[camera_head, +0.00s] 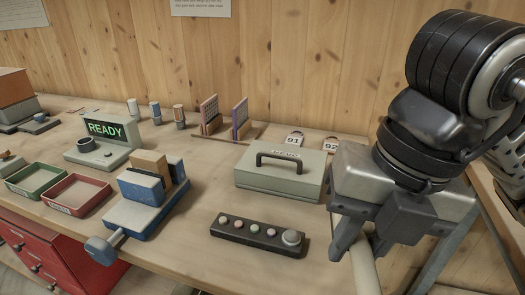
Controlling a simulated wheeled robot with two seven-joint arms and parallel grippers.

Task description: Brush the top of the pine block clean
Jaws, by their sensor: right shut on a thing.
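The pine block (150,163) is a light brown wooden piece held upright in the blue vise (150,208), left of the middle of the bench. Its top sticks up above the jaws; I cannot make out any dust on it. My right gripper (362,250) is at the right, over the bench's right end, well apart from the block. It is shut on a pale rod-like thing (366,275) that runs down out of the picture. I cannot tell if this is a brush, as no bristles show. My left gripper is not in view.
A grey-green case (285,188) with a dark handle and a black button strip (258,234) stand between vise and gripper. A READY display unit (103,143), a green tray (37,178) and a red tray (78,207) are on the left. Bare bench lies around the strip.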

